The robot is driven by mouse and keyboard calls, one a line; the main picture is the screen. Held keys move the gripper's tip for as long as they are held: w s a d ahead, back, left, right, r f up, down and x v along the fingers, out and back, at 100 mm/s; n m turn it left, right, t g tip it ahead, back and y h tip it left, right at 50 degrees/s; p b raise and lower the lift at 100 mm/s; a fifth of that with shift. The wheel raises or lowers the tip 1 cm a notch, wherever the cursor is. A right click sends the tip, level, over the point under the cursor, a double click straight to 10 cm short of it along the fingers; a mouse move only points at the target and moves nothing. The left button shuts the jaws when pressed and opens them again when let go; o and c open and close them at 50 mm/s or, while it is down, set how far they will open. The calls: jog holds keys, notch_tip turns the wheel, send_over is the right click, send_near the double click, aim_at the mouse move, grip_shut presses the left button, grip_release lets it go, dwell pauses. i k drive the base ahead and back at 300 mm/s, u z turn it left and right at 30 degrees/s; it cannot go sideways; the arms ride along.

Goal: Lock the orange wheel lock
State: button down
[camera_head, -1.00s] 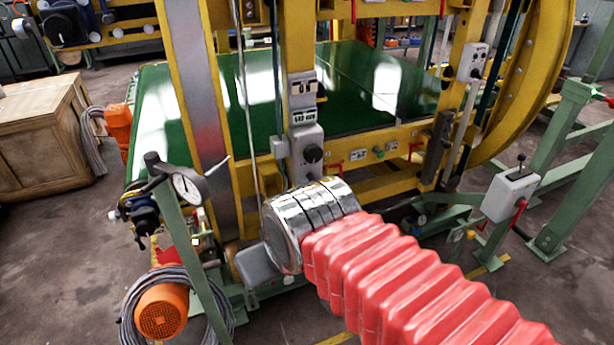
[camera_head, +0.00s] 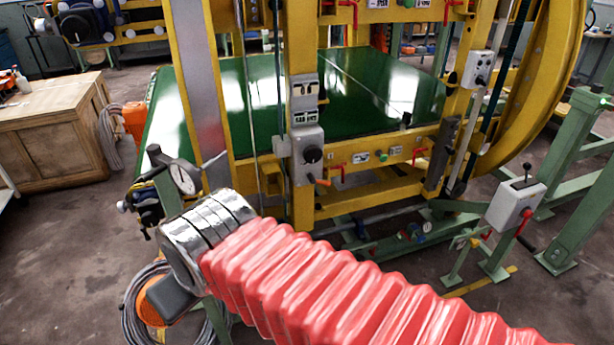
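A small orange handle (camera_head: 319,181) sticks out at the lower edge of a grey box with a black knob (camera_head: 313,155) on the yellow frame. I cannot tell for sure whether this handle is the orange wheel lock. My arm, with a red bellows sleeve and a shiny metal wrist, reaches in from the lower right. My gripper (camera_head: 170,299) shows only as a dark grey part below the wrist, left of and lower than the handle and apart from it. Its fingers are not clearly seen.
The yellow ring-inverter frame (camera_head: 300,60) with a green belt (camera_head: 370,95) stands ahead. A round gauge (camera_head: 183,179) on a green post and an orange motor (camera_head: 150,305) with coiled cable are close to my gripper. A grey control box (camera_head: 515,205) stands right.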

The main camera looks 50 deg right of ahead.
aim_at(310, 178)
jog(key=u, duration=1.5)
jog(key=k, duration=0.7)
jog(key=z, duration=2)
